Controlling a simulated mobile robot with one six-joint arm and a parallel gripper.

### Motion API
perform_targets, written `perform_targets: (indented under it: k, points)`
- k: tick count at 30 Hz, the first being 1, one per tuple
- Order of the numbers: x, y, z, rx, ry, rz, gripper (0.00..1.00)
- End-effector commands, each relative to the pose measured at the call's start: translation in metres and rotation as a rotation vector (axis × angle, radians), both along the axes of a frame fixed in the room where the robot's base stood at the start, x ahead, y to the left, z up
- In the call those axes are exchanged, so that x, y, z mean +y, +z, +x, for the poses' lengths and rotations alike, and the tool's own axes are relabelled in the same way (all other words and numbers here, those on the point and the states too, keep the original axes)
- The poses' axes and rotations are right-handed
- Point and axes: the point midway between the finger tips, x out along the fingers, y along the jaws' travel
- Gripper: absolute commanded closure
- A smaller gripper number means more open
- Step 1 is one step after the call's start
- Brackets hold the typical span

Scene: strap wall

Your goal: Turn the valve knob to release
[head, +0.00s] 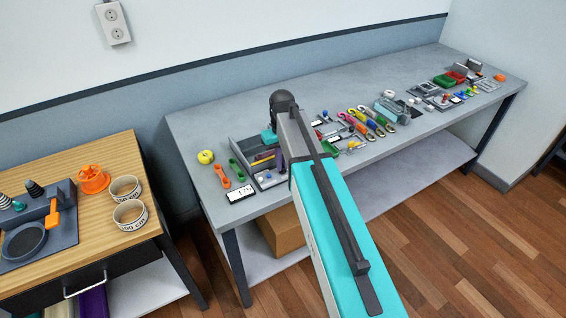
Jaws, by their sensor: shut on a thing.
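My arm reaches over the grey bench (190,125) from the lower right, and its end bends down at the left part of the bench. A teal part (268,137) shows beside the dark joint at its end. The jaws are hidden behind the arm and the bench fixture, so what they hold does not show. Below is a grey walled fixture (240,152) with yellow and purple parts inside. In front of it is a small grey panel (268,182) with a blue knob-like part. I cannot tell which part is the valve knob.
A white display (241,194) with dark digits, an orange link (222,176), a green link (236,169) and a yellow round thing (206,157) lie left of the fixture. Several coloured clips (366,122) and small devices crowd the right. A wooden table (95,205) stands at left.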

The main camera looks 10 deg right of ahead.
Motion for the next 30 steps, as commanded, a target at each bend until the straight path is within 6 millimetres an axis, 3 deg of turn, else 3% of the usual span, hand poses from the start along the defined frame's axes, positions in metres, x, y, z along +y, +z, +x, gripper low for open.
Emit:
perform_targets:
  k: [30]
  points:
    - [0.0008, 0.0004, 0.0009, -0.003, -0.846, 0.000, 1.00]
